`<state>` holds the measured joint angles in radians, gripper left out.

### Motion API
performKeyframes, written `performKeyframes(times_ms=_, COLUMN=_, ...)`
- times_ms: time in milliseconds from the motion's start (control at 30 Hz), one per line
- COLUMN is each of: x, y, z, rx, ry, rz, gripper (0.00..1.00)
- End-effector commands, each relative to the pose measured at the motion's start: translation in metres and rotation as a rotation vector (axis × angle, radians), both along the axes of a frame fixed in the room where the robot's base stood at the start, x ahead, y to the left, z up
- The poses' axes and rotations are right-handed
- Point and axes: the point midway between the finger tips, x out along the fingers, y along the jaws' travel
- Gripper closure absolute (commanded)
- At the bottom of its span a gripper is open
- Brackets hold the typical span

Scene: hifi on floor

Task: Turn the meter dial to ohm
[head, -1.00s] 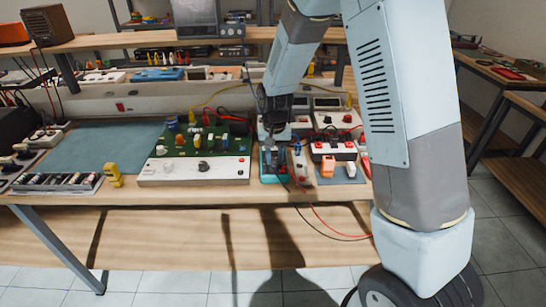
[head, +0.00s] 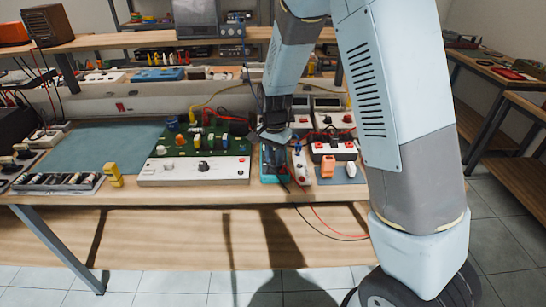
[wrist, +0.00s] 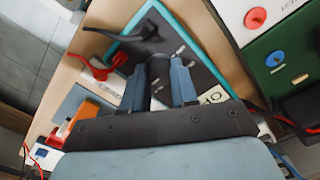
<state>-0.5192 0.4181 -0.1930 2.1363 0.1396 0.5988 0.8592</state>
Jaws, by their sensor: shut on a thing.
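The meter (head: 272,180) has a teal rim and a dark face and lies near the front edge of the bench. It also shows in the wrist view (wrist: 203,52), with white marks on its face. My gripper (head: 271,160) reaches down onto the meter. In the wrist view my gripper (wrist: 158,84) has its two blue-grey fingers on either side of the dark dial (wrist: 158,68), shut on it. The fingers and palm hide much of the dial, so I cannot tell which mark it points to.
A black plug (wrist: 143,32) and a red plug (wrist: 105,68) with leads are at the meter's end. A white panel (head: 195,171) and green board (head: 205,140) stand left. An orange block (head: 327,167) is at right. The blue mat (head: 110,143) is mostly clear.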

Motion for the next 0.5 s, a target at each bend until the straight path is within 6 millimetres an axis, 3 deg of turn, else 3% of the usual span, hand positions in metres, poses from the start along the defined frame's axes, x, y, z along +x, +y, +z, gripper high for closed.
performKeyframes(times_ms=400, x=0.0005, y=-0.0007, z=0.0003, rx=-0.001, ry=-0.001, rz=-0.007, gripper=1.00)
performKeyframes(times_ms=433, x=0.0005, y=-0.0007, z=0.0003, rx=-0.001, ry=-0.001, rz=-0.007, gripper=0.69)
performKeyframes(times_ms=500, x=0.0005, y=-0.0007, z=0.0002, rx=-0.001, ry=-0.001, rz=-0.006, gripper=0.62)
